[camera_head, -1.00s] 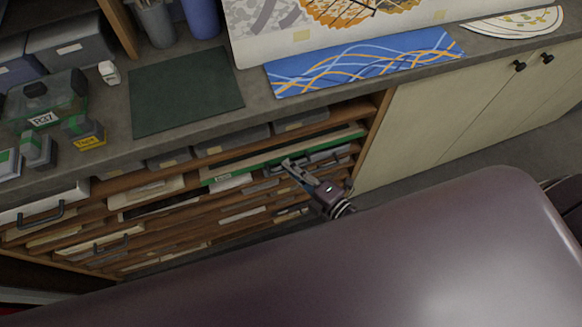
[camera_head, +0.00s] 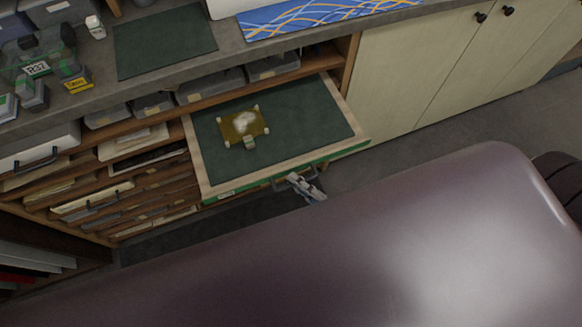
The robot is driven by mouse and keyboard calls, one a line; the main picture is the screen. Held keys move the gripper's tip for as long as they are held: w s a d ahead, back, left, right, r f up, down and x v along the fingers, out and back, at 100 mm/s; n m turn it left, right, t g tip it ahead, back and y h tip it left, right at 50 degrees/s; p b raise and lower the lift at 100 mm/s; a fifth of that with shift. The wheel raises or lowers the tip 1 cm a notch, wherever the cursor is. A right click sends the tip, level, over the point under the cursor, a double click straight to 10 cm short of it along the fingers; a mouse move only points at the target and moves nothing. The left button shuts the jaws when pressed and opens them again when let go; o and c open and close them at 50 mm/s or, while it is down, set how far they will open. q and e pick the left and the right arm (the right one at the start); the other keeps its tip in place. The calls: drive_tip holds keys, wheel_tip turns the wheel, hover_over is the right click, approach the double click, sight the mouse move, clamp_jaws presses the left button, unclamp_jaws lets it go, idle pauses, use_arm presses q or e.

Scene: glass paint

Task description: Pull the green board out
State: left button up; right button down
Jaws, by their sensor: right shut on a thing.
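The green board (camera_head: 290,130) is a drawer-like tray with a dark green surface, a pale wooden rim and a bright green front edge. It sticks well out of the shelf unit below the counter. A small yellowish piece (camera_head: 243,124) with a whitish patch lies on it, with pale bits around its corners and a small block at its lower edge. My right gripper (camera_head: 300,181) is shut on the handle at the middle of the board's front edge. My left gripper is not in view.
Shelves (camera_head: 120,190) with flat boards and papers lie left of and below the green board. Grey boxes (camera_head: 195,88) stand on the shelf behind it. Pale cabinet doors (camera_head: 420,70) are at the right. The counter (camera_head: 230,45) runs above. Bare floor (camera_head: 440,140) shows at the right.

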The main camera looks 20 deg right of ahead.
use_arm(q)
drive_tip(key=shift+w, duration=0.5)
use_arm(e)
drive_tip(key=s, duration=0.6)
drive_tip(key=shift+d, duration=0.15)
drive_tip(key=shift+s, duration=0.1)
drive_tip(key=c, duration=2)
unclamp_jaws()
drive_tip(key=shift+c, duration=0.2)
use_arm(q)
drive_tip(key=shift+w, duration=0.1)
use_arm(e)
drive_tip(key=v, duration=1.2)
